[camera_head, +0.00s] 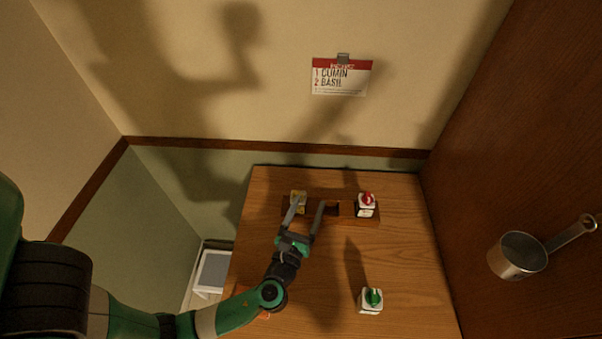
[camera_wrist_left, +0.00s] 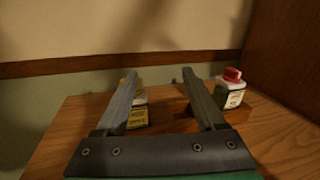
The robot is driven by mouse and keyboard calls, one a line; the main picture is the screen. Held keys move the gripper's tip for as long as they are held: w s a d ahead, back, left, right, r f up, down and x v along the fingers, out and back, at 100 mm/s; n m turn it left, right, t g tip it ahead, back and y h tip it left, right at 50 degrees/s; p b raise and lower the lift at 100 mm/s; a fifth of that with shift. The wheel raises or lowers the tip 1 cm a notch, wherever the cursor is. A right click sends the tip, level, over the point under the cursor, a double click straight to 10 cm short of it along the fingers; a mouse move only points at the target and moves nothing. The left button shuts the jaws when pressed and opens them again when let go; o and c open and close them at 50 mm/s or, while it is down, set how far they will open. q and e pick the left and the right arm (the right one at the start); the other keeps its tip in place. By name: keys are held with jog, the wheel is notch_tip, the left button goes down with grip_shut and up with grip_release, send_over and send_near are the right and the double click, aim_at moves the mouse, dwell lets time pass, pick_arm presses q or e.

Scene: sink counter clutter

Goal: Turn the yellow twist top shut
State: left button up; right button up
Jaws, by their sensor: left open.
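The small container with the yellow twist top (camera_head: 299,194) stands at the back left of the wooden counter, on a low dark wooden rack (camera_head: 347,209). My right gripper is not in view.
A red-topped container (camera_head: 366,206) stands at the rack's right end. A green-topped container (camera_head: 371,301) stands nearer the front right. A metal saucepan (camera_head: 518,255) is at the right by the brown panel. A paper sign (camera_head: 342,77) hangs on the wall. The counter's right middle is clear.

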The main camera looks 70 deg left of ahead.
aim_at(299, 192)
pick_arm(q)
jog(key=s+f+g, duration=0.1)
jog(key=s+f, duration=0.1)
jog(key=s, duration=0.4)
jog(key=shift+m, duration=0.3)
jog(key=p+x, duration=0.4)
jog(key=x, duration=0.8)
jog(key=shift+f, duration=0.15)
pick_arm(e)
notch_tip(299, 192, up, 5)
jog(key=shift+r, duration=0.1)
pick_arm(q)
grip_shut()
